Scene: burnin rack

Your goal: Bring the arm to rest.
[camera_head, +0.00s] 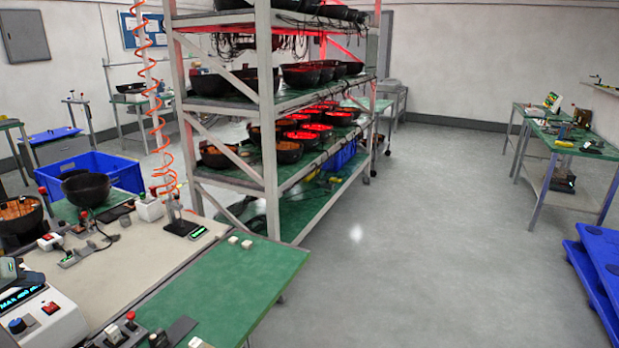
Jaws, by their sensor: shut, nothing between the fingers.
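Neither my arm nor my gripper shows in the head view, so its pose and its fingers are hidden from me. The view looks over a workbench with a green mat (245,292) at the lower left and a tall rack (270,130) behind it.
The rack holds several dark bowls (301,77), some lit red. On the bench are a black bowl (86,188), a device with a display (40,318) and small switches. A blue crate (110,165) stands behind. Blue pallets (597,285) lie at right. The middle floor is clear.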

